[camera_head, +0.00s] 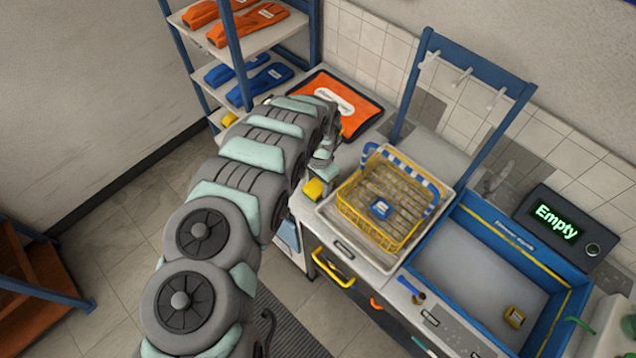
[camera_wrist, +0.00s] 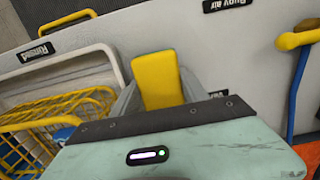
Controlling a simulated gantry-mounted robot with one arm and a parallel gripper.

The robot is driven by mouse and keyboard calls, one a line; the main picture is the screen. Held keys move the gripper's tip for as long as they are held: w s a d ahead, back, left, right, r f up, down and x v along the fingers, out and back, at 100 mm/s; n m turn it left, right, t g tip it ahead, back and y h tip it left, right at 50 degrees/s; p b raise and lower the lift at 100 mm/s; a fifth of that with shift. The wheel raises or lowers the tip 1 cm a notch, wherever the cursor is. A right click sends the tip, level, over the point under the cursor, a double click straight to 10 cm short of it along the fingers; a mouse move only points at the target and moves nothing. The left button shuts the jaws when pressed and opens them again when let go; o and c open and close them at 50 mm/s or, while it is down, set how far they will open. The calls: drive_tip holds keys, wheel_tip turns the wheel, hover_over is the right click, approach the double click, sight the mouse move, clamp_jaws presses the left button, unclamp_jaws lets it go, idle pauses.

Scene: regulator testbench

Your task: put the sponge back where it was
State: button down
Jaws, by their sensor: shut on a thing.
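A yellow sponge (camera_wrist: 158,80) stands out from between the grey fingers of my gripper (camera_wrist: 160,92) in the wrist view. The gripper is shut on it. In the head view the sponge (camera_head: 314,189) is at the left end of the counter, just left of the tray with the yellow wire basket, below my gripper (camera_head: 321,174). I cannot tell whether the sponge touches the counter. My wrist hides part of the gripper and the sponge's near end.
The yellow wire basket (camera_head: 390,205) holds a blue item (camera_head: 381,209). A blue-rimmed sink (camera_head: 455,262) holds a small yellow item (camera_head: 514,316). An orange bag (camera_head: 338,103) lies behind my arm. A shelf rack (camera_head: 235,45) stands at the left. A display (camera_head: 556,221) reads "Empty".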

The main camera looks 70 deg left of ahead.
sight(320, 182)
drive_tip(key=shift+f, duration=0.15)
drive_tip(key=c, duration=0.9)
unclamp_jaws()
drive_tip(key=shift+o, duration=0.2)
wheel_tip(320, 182, up, 12)
drive_tip(key=shift+w+a+r+p, duration=0.2)
drive_tip(key=shift+w+a+p, duration=0.05)
drive_tip(key=shift+w+p, duration=0.15)
drive_tip(key=shift+s, duration=0.1)
